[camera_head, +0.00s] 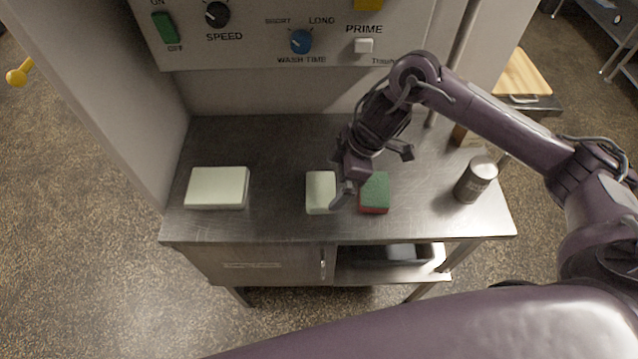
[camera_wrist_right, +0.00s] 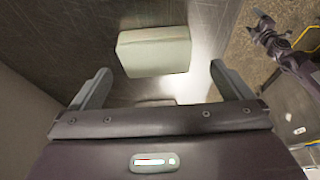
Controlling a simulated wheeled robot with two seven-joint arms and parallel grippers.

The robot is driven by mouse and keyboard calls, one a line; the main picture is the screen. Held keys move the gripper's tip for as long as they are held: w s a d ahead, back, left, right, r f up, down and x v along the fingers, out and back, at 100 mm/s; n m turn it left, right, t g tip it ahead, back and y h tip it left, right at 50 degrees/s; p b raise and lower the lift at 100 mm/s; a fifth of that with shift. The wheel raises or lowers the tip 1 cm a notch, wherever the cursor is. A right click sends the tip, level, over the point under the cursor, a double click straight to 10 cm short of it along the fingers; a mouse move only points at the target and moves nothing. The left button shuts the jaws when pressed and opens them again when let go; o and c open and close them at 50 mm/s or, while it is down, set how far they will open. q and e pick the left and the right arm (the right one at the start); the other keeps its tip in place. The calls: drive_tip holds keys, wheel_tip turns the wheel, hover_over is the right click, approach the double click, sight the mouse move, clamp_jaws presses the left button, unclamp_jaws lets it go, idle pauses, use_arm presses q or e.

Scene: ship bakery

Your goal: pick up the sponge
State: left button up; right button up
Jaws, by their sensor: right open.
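The sponge (camera_head: 374,193), green on top with a red lower layer, lies on the steel counter right of the middle. My right gripper (camera_head: 373,172) is open and empty, with its fingers apart above the counter near the sponge. One finger is between the sponge and a small pale block (camera_head: 320,192), from this angle. In the right wrist view, a pale green-white block (camera_wrist_right: 154,51) shows ahead of the open right gripper (camera_wrist_right: 162,85). I cannot tell which pale block it is. The sponge's green and red are not seen there.
A larger pale block (camera_head: 217,187) lies at the counter's left. A grey can (camera_head: 476,180) stands near its right edge. A machine panel (camera_head: 285,35) with knobs rises behind. The steel counter (camera_head: 270,150) is clear between the pale blocks.

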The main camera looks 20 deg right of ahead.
sight(324, 189)
drive_tip(key=shift+p+x, duration=0.45)
drive_tip(key=shift+x, duration=0.5)
drive_tip(key=shift+p+x, duration=0.3)
drive_tip(key=shift+x, duration=0.45)
drive_tip(key=x, duration=0.2)
drive_tip(key=shift+w+a+f, duration=0.1)
drive_tip(key=shift+w+f, duration=0.15)
drive_tip(key=shift+w, duration=0.05)
drive_tip(key=c, duration=0.6)
drive_tip(key=shift+c, duration=1.3)
use_arm(q)
drive_tip(key=s, duration=0.1)
drive_tip(key=s+r, duration=0.1)
drive_tip(key=shift+s+r, duration=0.2)
drive_tip(key=shift+s, duration=0.1)
use_arm(e)
drive_tip(key=shift+r, duration=0.15)
